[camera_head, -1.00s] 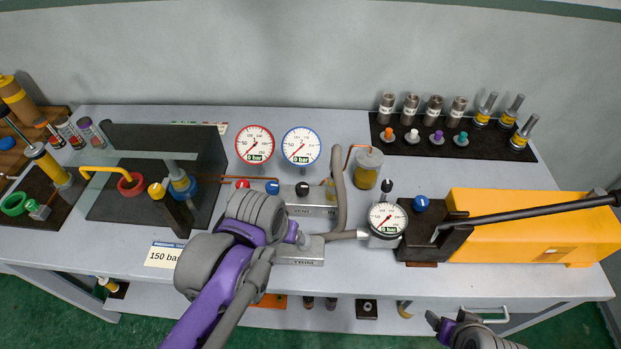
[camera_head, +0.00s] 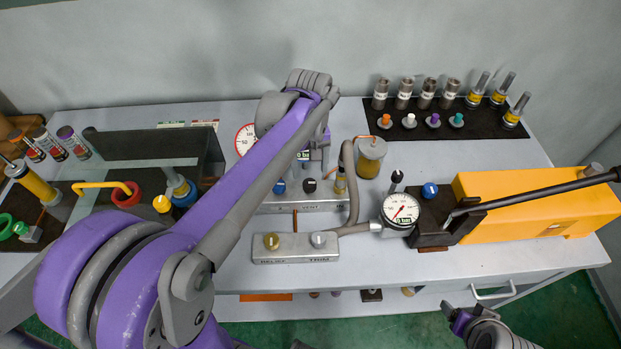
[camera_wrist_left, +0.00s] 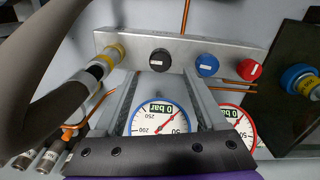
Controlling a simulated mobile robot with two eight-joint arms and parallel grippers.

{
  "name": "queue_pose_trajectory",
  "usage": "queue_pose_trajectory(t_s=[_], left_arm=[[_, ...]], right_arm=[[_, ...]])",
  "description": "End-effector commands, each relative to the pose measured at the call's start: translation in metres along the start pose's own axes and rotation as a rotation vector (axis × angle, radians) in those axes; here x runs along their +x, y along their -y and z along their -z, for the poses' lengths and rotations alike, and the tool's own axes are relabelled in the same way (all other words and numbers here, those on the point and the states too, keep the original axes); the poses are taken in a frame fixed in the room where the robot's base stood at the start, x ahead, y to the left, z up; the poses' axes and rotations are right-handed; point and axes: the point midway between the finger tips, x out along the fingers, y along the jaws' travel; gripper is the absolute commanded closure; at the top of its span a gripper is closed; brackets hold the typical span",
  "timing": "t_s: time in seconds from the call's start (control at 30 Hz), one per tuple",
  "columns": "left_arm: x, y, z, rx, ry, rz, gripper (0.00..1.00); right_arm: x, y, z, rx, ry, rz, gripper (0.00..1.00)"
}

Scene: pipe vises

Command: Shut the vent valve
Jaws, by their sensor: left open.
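The vent valve is the black knob (camera_head: 309,186) on the grey metal block (camera_head: 310,206) marked VENT. In the left wrist view the black knob (camera_wrist_left: 160,60) sits between a yellow-banded hose fitting (camera_wrist_left: 108,56) and a blue knob (camera_wrist_left: 207,65), with a red knob (camera_wrist_left: 249,69) beyond. My left gripper (camera_head: 317,168) is over the block, just behind the black knob. In the wrist view its two grey fingers (camera_wrist_left: 160,90) are apart, pointing toward the black and blue knobs, with nothing between them at the tips. My right gripper (camera_head: 456,320) is low at the bottom right, its jaws unclear.
A hose (camera_head: 352,185) curves right of the vent knob to a gauge (camera_head: 401,210). A red-rimmed gauge (camera_head: 244,138) reads 0 bar. A yellow pump (camera_head: 530,202) is at right; an amber jar (camera_head: 371,159) stands behind.

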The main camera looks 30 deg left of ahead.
Motion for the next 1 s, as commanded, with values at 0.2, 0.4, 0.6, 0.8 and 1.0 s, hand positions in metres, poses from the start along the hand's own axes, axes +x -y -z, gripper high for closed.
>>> queue_pose_trajectory(t_s=[0.2,0.4,0.6,0.8,1.0], left_arm=[[0.039,0.0,0.0,0.001,0.0,0.0,0.26],[0.054,0.0,0.0,0.001,-0.001,0.0,0.26],[0.056,0.0,0.0,0.001,-0.001,0.0,0.26],[0.056,0.0,0.0,0.002,-0.001,0.0,0.44],[0.056,0.0,0.0,0.002,-0.001,0.0,0.8]], right_arm=[[0.003,0.0,-0.003,0.0,0.003,0.0,0.26],[0.003,0.0,-0.004,0.0,0.004,0.0,0.26],[0.003,0.0,-0.004,0.0,0.004,0.0,0.26],[0.003,0.0,-0.004,0.0,0.004,0.0,0.26],[0.003,0.0,-0.004,0.0,0.004,0.0,0.26]])
